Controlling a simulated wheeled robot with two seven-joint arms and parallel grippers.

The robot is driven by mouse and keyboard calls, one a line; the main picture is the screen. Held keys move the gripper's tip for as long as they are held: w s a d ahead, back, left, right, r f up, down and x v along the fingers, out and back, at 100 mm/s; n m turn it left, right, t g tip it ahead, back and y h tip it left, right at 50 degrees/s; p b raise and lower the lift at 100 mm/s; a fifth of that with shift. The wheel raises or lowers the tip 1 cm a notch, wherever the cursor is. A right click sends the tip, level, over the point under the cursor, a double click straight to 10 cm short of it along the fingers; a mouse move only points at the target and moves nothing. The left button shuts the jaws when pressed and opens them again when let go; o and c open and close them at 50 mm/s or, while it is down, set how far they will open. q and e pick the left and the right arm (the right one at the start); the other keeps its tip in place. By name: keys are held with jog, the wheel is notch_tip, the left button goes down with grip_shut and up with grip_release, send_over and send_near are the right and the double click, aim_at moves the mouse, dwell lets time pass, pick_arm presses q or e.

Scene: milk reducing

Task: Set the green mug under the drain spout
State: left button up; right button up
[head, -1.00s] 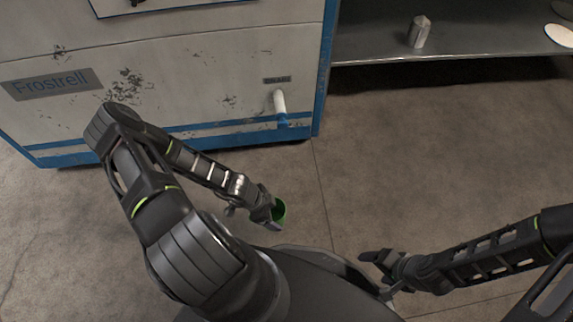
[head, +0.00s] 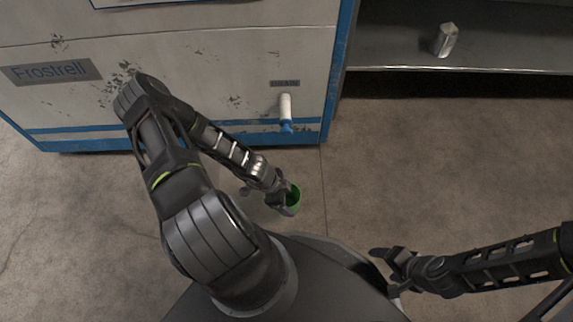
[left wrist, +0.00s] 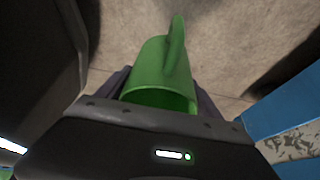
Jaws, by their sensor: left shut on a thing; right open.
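The green mug (head: 294,200) is held in my left gripper (head: 284,199), above the floor in front of the machine. In the left wrist view the mug (left wrist: 166,75) sits between the fingers, with its handle pointing away from the gripper. The drain spout (head: 286,112) is a white pipe with a blue tip, low on the machine's front under a small label. The mug is below the spout in the head picture and apart from it. My right gripper (head: 388,268) is open and empty at the lower right.
The worn white and blue Frostrell machine (head: 190,70) stands at the back left. A metal shelf (head: 400,58) to its right bears a silver faceted object (head: 445,40). The concrete floor (head: 430,160) on the right is clear.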

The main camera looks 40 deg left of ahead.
pick_arm(q)
jog(key=w+a, duration=0.3)
jog(key=w, duration=0.1)
jog(key=w+a+b, duration=0.1)
jog(key=w+a, duration=0.2)
jog(key=w, duration=0.1)
jog(key=w+a, duration=0.3)
jog(key=w, duration=0.1)
jog(key=shift+w+f, duration=0.1)
jog(key=w+f+b, duration=0.1)
jog(key=a+f+b, duration=0.1)
jog(key=f, duration=0.1)
jog(key=shift+w+a, duration=0.2)
jog(key=shift+w, duration=0.15)
notch_tip(320, 180, down, 4)
jog(key=b, duration=0.2)
jog(key=shift+b, duration=0.35)
jog(key=shift+w+a, duration=0.1)
jog(key=shift+w, duration=0.05)
jog(key=shift+r, duration=0.1)
